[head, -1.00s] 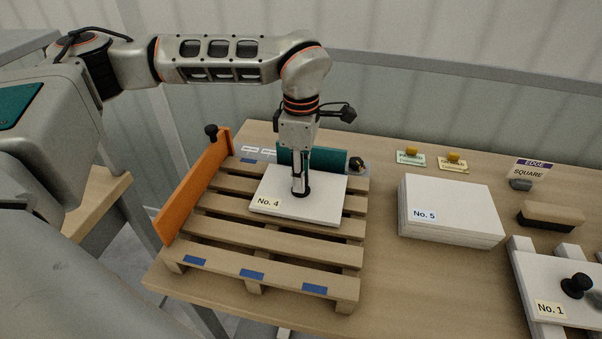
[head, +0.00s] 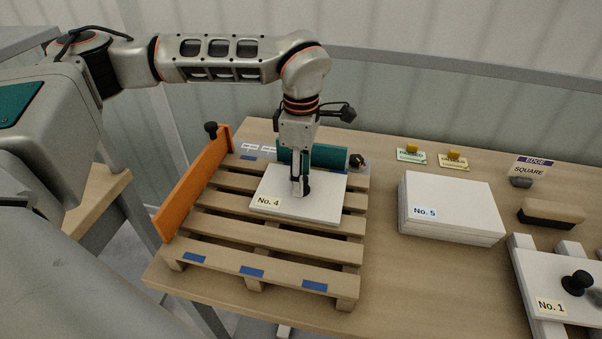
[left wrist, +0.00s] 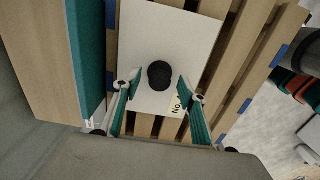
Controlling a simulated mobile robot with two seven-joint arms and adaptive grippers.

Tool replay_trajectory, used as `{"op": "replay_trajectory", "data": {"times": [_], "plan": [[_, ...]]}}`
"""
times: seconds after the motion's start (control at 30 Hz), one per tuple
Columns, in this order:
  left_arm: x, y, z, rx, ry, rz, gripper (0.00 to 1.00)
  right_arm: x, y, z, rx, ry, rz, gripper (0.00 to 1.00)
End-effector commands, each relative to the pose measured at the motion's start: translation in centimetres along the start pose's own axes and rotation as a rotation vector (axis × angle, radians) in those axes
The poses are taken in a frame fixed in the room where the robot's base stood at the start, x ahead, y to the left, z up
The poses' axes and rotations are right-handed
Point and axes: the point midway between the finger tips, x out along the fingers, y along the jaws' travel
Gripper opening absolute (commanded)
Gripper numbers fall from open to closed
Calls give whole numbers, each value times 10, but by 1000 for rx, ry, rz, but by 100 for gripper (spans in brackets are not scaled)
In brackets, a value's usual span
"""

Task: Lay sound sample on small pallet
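A white square sample labelled No. 4 (head: 325,205) lies flat on the slats of the small wooden pallet (head: 262,268); it also shows in the left wrist view (left wrist: 190,45). A black knob (head: 306,187) stands on its upper face, seen from above in the left wrist view (left wrist: 160,75). My left gripper (head: 298,188) points down at the knob. In the left wrist view its fingers are apart on both sides of the knob, with a gap visible, so it is open. My right gripper is not in view.
An orange board (head: 195,185) edges the pallet's left side, and a teal roll (head: 325,156) lies behind it. To the right are a white stack labelled No. 5 (head: 450,205), a wooden brush (head: 550,213) and a white plate labelled No. 1 (head: 535,280) with a black knob.

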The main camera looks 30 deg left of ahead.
Motion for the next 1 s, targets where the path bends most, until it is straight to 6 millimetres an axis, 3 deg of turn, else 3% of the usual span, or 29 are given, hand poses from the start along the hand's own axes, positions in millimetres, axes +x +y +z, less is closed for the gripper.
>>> {"op": "replay_trajectory", "data": {"times": [0.17,0.6,0.8,1.0], "plan": [[-19,1,1,-1,-2,4,42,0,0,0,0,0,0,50],[-102,1,0,-1,-1,4,42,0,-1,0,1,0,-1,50],[-118,0,0,0,-1,1,42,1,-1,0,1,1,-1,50],[-120,0,0,1,-1,1,42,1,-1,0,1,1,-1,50]]}}
